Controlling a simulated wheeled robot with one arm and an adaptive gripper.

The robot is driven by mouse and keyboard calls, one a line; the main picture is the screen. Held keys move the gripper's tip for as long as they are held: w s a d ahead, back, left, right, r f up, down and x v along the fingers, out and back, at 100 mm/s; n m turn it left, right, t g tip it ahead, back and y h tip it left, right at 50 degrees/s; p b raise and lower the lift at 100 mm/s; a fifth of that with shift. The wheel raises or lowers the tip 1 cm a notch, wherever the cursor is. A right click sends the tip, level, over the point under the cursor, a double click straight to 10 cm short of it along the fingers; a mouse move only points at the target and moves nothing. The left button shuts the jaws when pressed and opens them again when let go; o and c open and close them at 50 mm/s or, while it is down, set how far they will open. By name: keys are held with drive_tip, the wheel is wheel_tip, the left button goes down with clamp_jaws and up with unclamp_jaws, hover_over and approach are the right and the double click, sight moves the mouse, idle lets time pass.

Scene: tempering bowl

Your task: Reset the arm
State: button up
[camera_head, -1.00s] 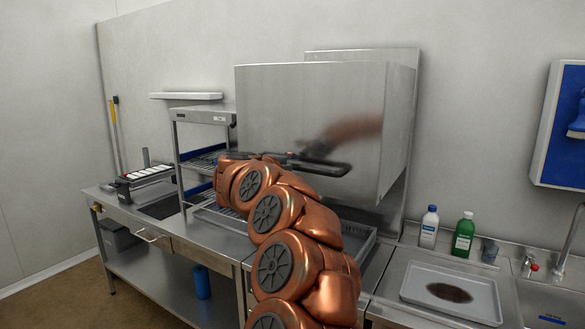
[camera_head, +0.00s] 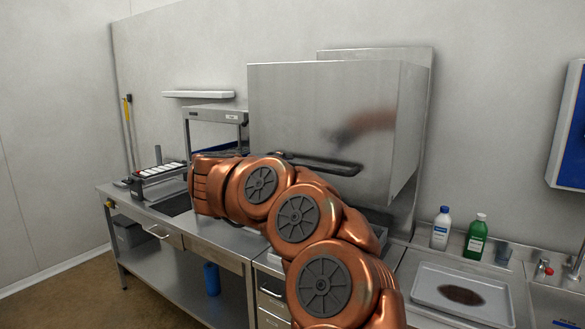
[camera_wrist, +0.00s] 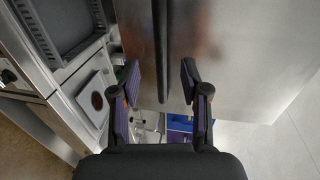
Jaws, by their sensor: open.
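In the wrist view the handle (camera_wrist: 159,45) runs up the picture beyond the fingertips. I cannot tell how far the fingers are from it.
A grey tray (camera_head: 437,290) with a dark round patch lies at right. A white bottle (camera_head: 440,229) and a green bottle (camera_head: 476,237) stand behind it. A steel shelf rack (camera_head: 215,115) is left of the hood. The counter at left holds a black container (camera_head: 160,182).

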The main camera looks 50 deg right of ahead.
drive_tip(key=shift+s+a+r, duration=0.1)
drive_tip(key=shift+a+r, duration=0.1)
drive_tip(key=shift+a, duration=0.5)
